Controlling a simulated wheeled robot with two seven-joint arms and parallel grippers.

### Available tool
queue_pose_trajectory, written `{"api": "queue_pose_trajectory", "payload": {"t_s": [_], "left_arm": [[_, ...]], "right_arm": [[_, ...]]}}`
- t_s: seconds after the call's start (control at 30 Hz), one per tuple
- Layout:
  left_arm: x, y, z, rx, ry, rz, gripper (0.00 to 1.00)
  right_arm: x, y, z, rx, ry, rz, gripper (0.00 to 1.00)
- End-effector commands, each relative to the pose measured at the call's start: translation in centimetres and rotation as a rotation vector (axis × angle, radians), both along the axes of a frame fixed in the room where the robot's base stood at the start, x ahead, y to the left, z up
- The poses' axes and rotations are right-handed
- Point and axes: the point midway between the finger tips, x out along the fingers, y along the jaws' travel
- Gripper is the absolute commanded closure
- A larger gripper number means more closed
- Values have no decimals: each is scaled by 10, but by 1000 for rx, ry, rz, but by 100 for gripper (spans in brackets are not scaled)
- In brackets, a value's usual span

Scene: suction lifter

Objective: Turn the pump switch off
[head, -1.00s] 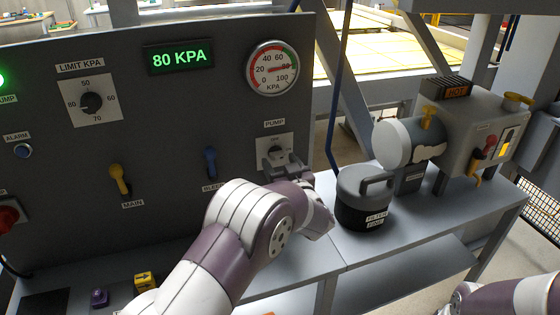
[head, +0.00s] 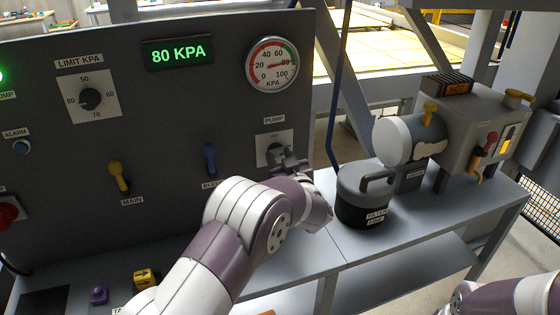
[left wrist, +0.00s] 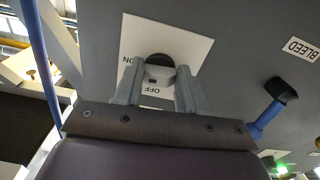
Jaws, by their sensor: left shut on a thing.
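The pump switch is a round knob on a white plate (head: 264,143) under the PUMP label, at the right end of the dark panel. My left gripper (head: 287,161) is at this plate, its wrist coming from below. In the left wrist view, its two grey fingers (left wrist: 160,90) stand on either side of the pump knob (left wrist: 160,65) and are shut on it. My right gripper is out of view.
The display (head: 178,53) reads 80 KPA, and a round gauge (head: 272,65) is beside it. The blue bleed lever (head: 209,158) and yellow main lever (head: 117,176) are to the left. A filter canister (head: 362,194) stands on the bench close to my left wrist's right side.

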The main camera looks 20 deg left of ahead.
Motion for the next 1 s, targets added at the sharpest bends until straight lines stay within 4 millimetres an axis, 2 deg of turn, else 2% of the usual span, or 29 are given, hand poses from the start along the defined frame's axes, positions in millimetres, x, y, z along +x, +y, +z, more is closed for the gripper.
{"api": "queue_pose_trajectory", "payload": {"t_s": [1.0], "left_arm": [[2,-4,-4,-763,-517,0,90]], "right_arm": [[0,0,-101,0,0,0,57]]}}
